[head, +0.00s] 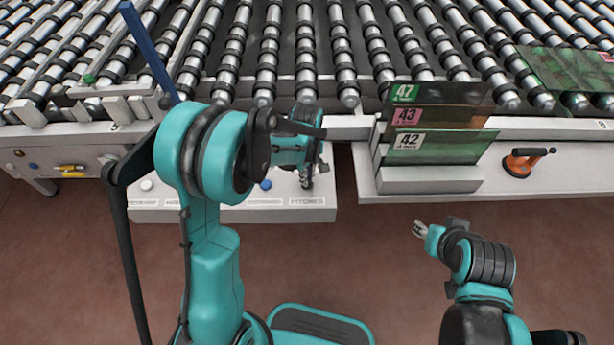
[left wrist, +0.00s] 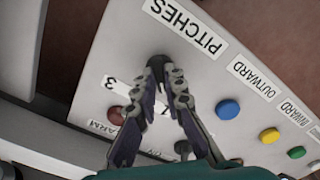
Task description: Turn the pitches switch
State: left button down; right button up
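The pitches switch (left wrist: 157,61) is a small dark knob on the pale control panel (left wrist: 215,75), beside the label PITCHES and the digit 3. In the left wrist view my left gripper (left wrist: 164,72) has its two fingertips drawn close together on the knob, which they partly hide. In the head view my left gripper (head: 307,182) is over the right end of the panel, above the PITCHES label (head: 307,201), and hides the switch. My right gripper (head: 419,230) is away from the panel, over the floor. Its fingers are too small to tell open from shut.
Blue (left wrist: 227,109), yellow (left wrist: 269,135) and green (left wrist: 296,152) buttons and a red one (left wrist: 117,115) lie near my left gripper. Glass panes stand in a rack (head: 430,180) to the right, near an orange suction lifter (head: 520,165). Rollers (head: 340,55) lie behind.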

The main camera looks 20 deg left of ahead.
pick_arm(q)
jog(key=shift+m, duration=0.3)
jog(key=m, duration=0.3)
jog(key=shift+m, duration=0.3)
jog(key=m, duration=0.4)
jog(key=shift+m, duration=0.3)
jog(key=m, duration=0.4)
jog(key=shift+b, duration=0.35)
jog(key=m, duration=0.5)
jog(key=c, duration=1.6)
grip_release()
jog(key=shift+r, duration=0.1)
